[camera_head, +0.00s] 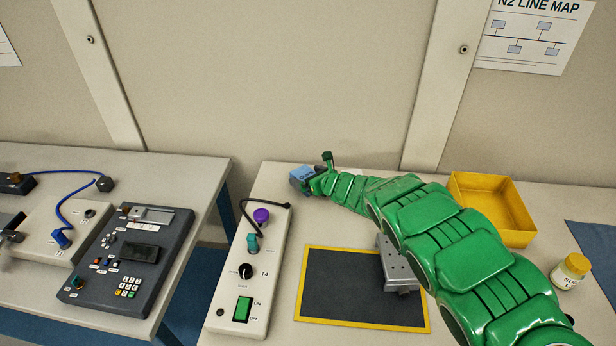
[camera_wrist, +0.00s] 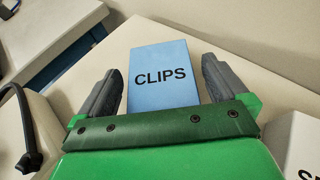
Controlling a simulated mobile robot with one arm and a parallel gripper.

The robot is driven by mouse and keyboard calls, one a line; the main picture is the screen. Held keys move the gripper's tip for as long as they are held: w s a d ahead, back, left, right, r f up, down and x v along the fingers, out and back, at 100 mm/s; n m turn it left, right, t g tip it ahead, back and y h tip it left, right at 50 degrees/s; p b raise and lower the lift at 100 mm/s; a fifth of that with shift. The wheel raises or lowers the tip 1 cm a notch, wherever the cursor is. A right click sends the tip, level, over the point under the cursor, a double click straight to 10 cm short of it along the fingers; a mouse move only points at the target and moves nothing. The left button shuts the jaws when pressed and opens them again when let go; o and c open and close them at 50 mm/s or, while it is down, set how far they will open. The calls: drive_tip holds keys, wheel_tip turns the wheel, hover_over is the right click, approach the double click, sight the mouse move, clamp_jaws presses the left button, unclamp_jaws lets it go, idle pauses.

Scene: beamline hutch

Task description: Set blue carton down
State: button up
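The blue carton (camera_head: 301,174), labelled CLIPS, is at the back left of the right-hand table, at the end of my arm. In the wrist view the carton (camera_wrist: 163,75) lies between the two dark fingers of my gripper (camera_wrist: 163,78). A narrow gap shows between each finger and the carton's sides, so the gripper looks open around it. In the head view my gripper (camera_head: 312,182) is small and partly hides the carton. The carton's underside is hidden; it appears to be at the tabletop.
A white control box (camera_head: 232,308) with a cable and purple knob stands left of the carton. A dark mat (camera_head: 340,290) with yellow border, a grey metal block (camera_head: 398,268), a yellow tray (camera_head: 515,232) and a jar (camera_head: 570,272) lie nearer or right. A white box (camera_wrist: 303,145) is lower right.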

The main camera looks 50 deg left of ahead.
sight(307, 175)
drive_tip(key=shift+r, duration=0.15)
drive_tip(key=shift+v, duration=0.85)
drive_tip(key=shift+d+r, duration=0.2)
drive_tip(key=shift+d, duration=0.45)
drive_tip(key=shift+v, duration=4.5)
